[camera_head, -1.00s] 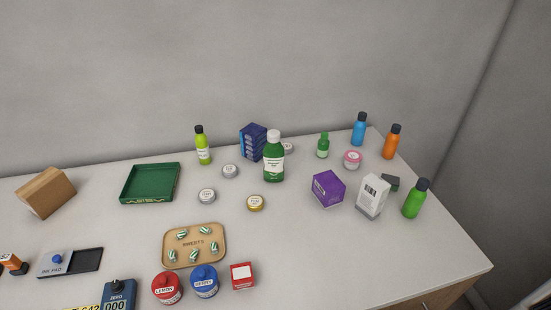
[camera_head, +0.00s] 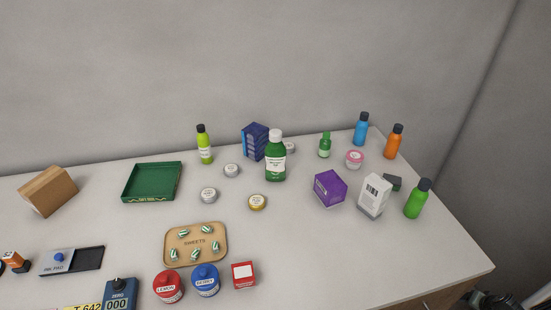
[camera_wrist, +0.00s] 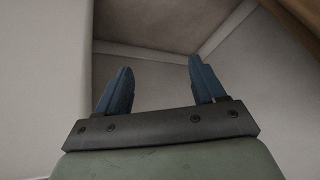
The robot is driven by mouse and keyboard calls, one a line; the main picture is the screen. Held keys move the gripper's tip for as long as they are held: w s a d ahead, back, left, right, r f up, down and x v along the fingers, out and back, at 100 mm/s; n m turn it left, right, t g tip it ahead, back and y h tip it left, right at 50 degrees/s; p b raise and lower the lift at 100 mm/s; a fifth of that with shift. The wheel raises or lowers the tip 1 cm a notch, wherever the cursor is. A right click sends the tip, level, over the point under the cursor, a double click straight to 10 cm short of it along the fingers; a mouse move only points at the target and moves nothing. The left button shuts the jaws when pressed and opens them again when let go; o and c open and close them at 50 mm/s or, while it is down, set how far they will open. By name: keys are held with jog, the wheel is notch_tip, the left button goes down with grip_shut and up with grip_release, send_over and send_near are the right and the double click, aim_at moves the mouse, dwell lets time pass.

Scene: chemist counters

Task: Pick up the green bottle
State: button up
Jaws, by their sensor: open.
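Green bottles of different kinds stand upright on the counter in the head view. A plain bright green bottle with a black cap (camera_head: 417,200) is at the right edge. A larger dark green bottle with a white cap and white label (camera_head: 275,164) is near the middle. A small green bottle with a green cap (camera_head: 324,146) stands toward the back right, and a slim lime bottle with a black cap (camera_head: 204,148) is at the back left. My gripper (camera_wrist: 160,66) is open and empty in the wrist view, facing bare pale surfaces. No bottle shows there.
A white box (camera_head: 374,196) and a dark grey item (camera_head: 393,182) stand close left of the black-capped green bottle. A purple box (camera_head: 329,188), orange bottle (camera_head: 394,143) and blue bottle (camera_head: 361,130) are nearby. The counter's front right (camera_head: 400,255) is clear.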

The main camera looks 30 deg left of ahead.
jog(key=w+a+r+m+t+y, duration=0.1)
jog(key=w+a+r+m+t, duration=0.1)
jog(key=w+r, duration=0.45)
jog(key=w+a+r+m+t+y, duration=0.15)
jog(key=w+r, duration=0.25)
jog(key=r, duration=0.6)
jog(key=w+a+r+m+t+y, duration=0.1)
jog(key=w+a+r+m+t, duration=0.15)
jog(key=w+r, duration=0.4)
jog(key=w+a+r+m+t+y, duration=0.1)
jog(key=a+r+y, duration=0.1)
jog(key=a+r, duration=0.5)
jog(key=a+r+m+t+y, duration=0.1)
jog(key=a+r+m+y, duration=0.1)
jog(key=r, duration=0.8)
jog(key=w+a+r+m+t+y, duration=0.1)
jog(key=a+r, duration=0.4)
jog(key=r, duration=0.4)
jog(key=s+a+r+m+y, duration=0.1)
jog(key=s+a+r+y, duration=0.2)
jog(key=a, duration=0.4)
jog(key=m+g+y, duration=0.5)
jog(key=m+g, duration=0.3)
jog(key=g, duration=0.2)
send_near(280, 141)
jog(key=x, duration=1.2)
jog(key=shift+c, duration=0.2)
